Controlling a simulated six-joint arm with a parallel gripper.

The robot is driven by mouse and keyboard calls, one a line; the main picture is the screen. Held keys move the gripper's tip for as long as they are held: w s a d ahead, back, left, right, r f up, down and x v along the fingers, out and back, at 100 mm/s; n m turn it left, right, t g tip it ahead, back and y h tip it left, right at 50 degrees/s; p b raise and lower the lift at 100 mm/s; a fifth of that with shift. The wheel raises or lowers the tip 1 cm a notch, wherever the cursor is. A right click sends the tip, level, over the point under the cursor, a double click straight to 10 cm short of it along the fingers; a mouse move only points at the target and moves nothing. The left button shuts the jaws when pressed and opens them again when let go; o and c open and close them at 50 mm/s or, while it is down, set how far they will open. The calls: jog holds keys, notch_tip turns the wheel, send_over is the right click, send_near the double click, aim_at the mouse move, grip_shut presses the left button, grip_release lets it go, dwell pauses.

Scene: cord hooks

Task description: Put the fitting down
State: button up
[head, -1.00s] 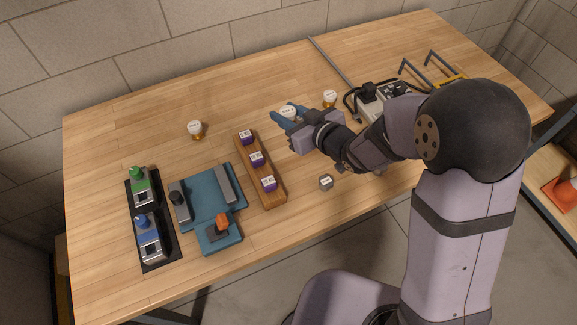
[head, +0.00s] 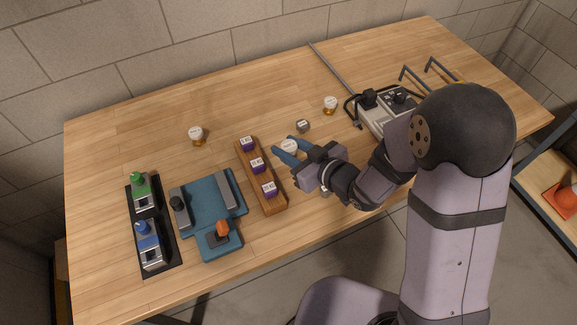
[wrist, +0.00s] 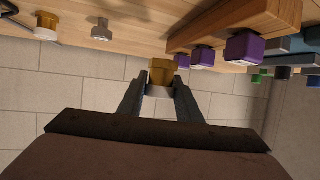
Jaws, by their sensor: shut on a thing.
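My gripper (head: 287,150) is shut on a fitting with a white cap (head: 289,146) and holds it just right of the wooden rack. In the wrist view the held fitting (wrist: 162,70) shows a gold body and a white cap between my two fingers (wrist: 160,88). It appears to be above the table, clear of the rack. Two similar white-and-gold fittings stand on the table: one at the back left (head: 196,135) and one at the back right (head: 330,104).
The wooden rack (head: 274,203) holds three purple blocks. A small grey block (head: 303,125) lies behind my gripper. A blue fixture (head: 205,202) and a black tray (head: 172,262) with green and blue devices stand left. A tester with cables (head: 372,117) is at right.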

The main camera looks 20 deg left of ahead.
aim_at(288, 173)
jog(key=shift+f+p, duration=0.3)
jog(key=shift+f, duration=3.6)
jog(key=shift+f, duration=0.25)
jog(key=o, duration=0.8)
jog(key=shift+r, duration=0.1)
